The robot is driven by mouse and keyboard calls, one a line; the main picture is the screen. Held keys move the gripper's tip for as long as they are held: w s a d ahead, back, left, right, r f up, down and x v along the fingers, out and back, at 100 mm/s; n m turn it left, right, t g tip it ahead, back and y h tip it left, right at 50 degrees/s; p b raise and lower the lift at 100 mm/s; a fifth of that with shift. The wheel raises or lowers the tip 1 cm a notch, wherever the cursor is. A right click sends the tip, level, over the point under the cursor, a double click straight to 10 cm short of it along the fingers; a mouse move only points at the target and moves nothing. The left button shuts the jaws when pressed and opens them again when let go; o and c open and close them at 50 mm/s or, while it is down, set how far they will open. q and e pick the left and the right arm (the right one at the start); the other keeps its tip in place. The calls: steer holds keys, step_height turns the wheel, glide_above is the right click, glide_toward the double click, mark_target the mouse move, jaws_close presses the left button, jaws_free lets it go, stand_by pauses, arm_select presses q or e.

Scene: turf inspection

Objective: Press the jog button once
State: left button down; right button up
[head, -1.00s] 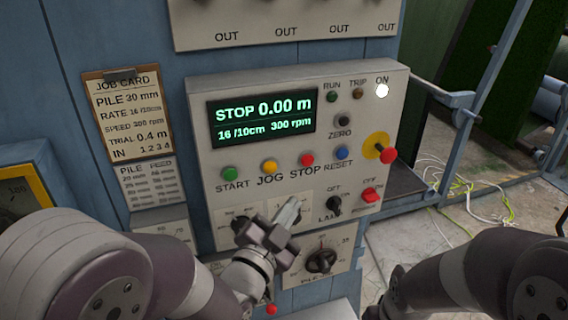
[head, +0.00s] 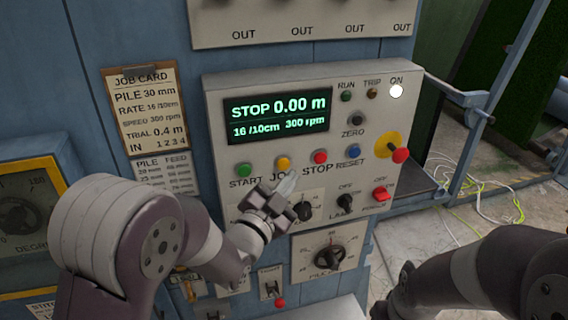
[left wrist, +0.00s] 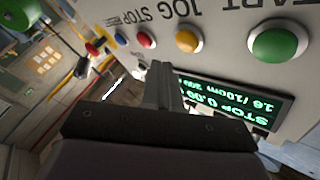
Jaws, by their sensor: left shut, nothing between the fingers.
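The jog button is a yellow push button (head: 283,163) above the word JOG on the grey control panel (head: 215,92), between the green start button (head: 244,170) and the red stop button (head: 320,157). It also shows in the left wrist view (left wrist: 189,39), upside down. My left gripper (head: 289,182) is shut and empty, its fingertips just below the yellow button in the head view, partly covering the word JOG. The wrist view shows its closed fingers (left wrist: 164,85) apart from the button. My right gripper (head: 392,293) shows only in part at the lower right, so its jaws are unclear.
The display (head: 277,115) reads STOP 0.00 m. The blue reset button (head: 354,151) and a red emergency knob on a yellow disc (head: 399,155) are to the right. Dials, including a black knob (head: 329,258), sit below. A job card (head: 146,112) hangs at left.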

mark_target(283, 164)
arm_select(q)
steer(key=shift+w+a, duration=0.3)
steer(key=shift+w, duration=0.35)
stand_by(1.6)
steer(key=shift+w+a+b, duration=0.1)
steer(key=shift+w+b, duration=0.35)
